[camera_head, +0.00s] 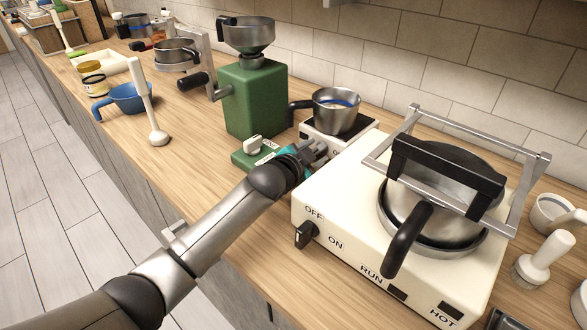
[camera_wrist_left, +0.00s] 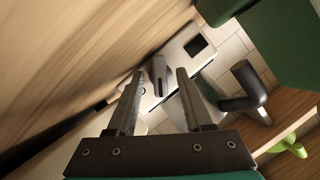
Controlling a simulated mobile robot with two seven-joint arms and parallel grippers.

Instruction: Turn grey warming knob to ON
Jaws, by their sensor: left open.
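The small white warmer (camera_head: 368,124) stands on the counter beside the green grinder, with a small steel pot (camera_head: 337,107) on top. In the left wrist view its pale front panel (camera_wrist_left: 190,42) shows a dark square. A grey knob (camera_wrist_left: 160,74) sits on that panel. My left gripper (camera_head: 320,148) is at the front of the warmer, open. In the left wrist view its two fingers (camera_wrist_left: 158,88) stand either side of the knob, with no clear contact. In the head view the gripper hides the knob, and its setting cannot be read. My right gripper is not in view.
A large cream cooker (camera_head: 335,215) with a black knob (camera_head: 306,235), a pan and a metal frame stands close at the right.

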